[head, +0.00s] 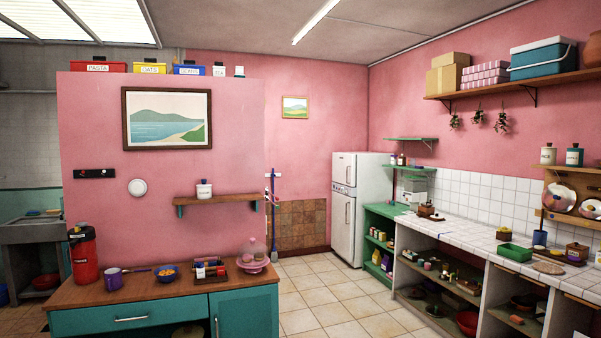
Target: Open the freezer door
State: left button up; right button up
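A white two-door fridge-freezer (357,207) stands in the far corner of the room, right of the picture's middle. Its smaller upper door (344,169) and its taller lower door (342,225) both look shut. Each door has an upright handle; the upper handle (347,174) and the lower handle (348,212) are small at this distance. Which door is the freezer's is not marked legibly. Neither of my grippers shows in the head view.
A teal cabinet with a wooden top (130,291) stands front left against a pink partition. A tiled counter (473,228) with open shelves runs along the right wall. A green shelf unit (380,244) stands beside the fridge. Clear tiled floor (318,297) leads between them towards it.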

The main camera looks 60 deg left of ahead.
aim_at(344, 164)
jog(key=u, duration=1.6)
jog(key=i+u, duration=0.1)
jog(key=i, duration=8)
jog(key=j+u, duration=0.05)
jog(key=j, duration=0.15)
